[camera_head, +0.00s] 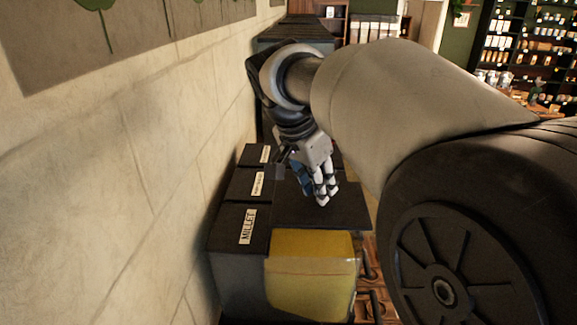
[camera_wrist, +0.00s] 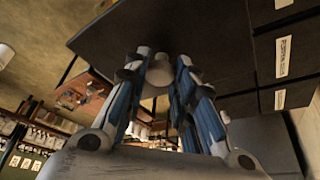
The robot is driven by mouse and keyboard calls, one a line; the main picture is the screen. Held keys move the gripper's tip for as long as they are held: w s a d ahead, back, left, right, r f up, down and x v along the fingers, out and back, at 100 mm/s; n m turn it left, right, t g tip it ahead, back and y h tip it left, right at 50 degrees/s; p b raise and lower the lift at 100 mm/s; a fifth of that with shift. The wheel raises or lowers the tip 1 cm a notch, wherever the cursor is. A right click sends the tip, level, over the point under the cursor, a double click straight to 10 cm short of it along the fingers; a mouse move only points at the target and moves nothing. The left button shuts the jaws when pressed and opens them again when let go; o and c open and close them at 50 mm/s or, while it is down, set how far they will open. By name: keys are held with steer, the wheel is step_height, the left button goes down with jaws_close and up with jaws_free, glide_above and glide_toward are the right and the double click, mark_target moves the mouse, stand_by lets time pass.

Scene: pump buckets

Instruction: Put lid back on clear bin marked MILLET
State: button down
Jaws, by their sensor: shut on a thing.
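The clear bin marked MILLET (camera_head: 310,290) stands nearest in the head view, against the wall, with yellow contents showing through its front. Its black rear top section carries the MILLET label (camera_head: 247,226). The flat dark lid (camera_head: 345,214) is over the far part of the bin's opening; the near part of the opening shows yellow. My gripper (camera_head: 324,194) points down at the lid. In the wrist view my gripper (camera_wrist: 160,80) is shut on a small rounded knob on the lid (camera_wrist: 200,35). Whether the lid touches the bin is unclear.
More bins with dark tops and white labels (camera_head: 258,184) stand in a row behind the MILLET bin. The stone wall (camera_head: 110,180) runs close along the left. Shelves with jars (camera_head: 525,50) are far off at the right. Brown floor shows right of the bin.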

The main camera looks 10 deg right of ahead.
mark_target(315, 202)
steer(key=shift+a+f+b, duration=0.2)
steer(key=shift+f+b, duration=0.3)
steer(key=shift+f, duration=0.25)
step_height(315, 202, down, 3)
steer(key=b, duration=0.2)
steer(key=shift+f+b, duration=0.2)
steer(key=shift+b, duration=0.15)
steer(key=shift+f+b, duration=0.5)
steer(key=shift+f, duration=0.1)
steer(key=shift+a, duration=0.15)
steer(key=shift+f+b, duration=0.65)
stand_by(0.9)
steer(key=c, duration=1.3)
jaws_free()
steer(key=shift+o, duration=0.3)
